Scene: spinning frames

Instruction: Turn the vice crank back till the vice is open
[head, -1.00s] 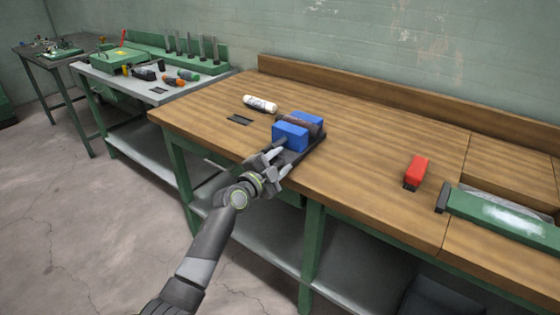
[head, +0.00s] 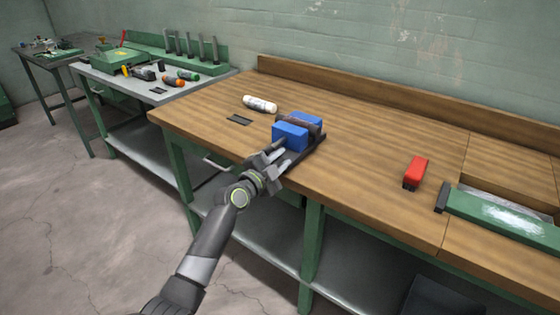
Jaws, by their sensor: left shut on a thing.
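The blue vice (head: 290,136) sits on a dark base near the front edge of the wooden workbench. A dark piece (head: 298,118) lies between its two blue jaws. My left gripper (head: 270,160) is at the vice's front, at the bench edge, and is shut on the crank. The crank is mostly hidden by the fingers. My right gripper does not show.
On the wooden bench (head: 370,160) a white bottle (head: 260,104) and a small dark plate (head: 239,119) lie left of the vice. The bench middle is clear.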

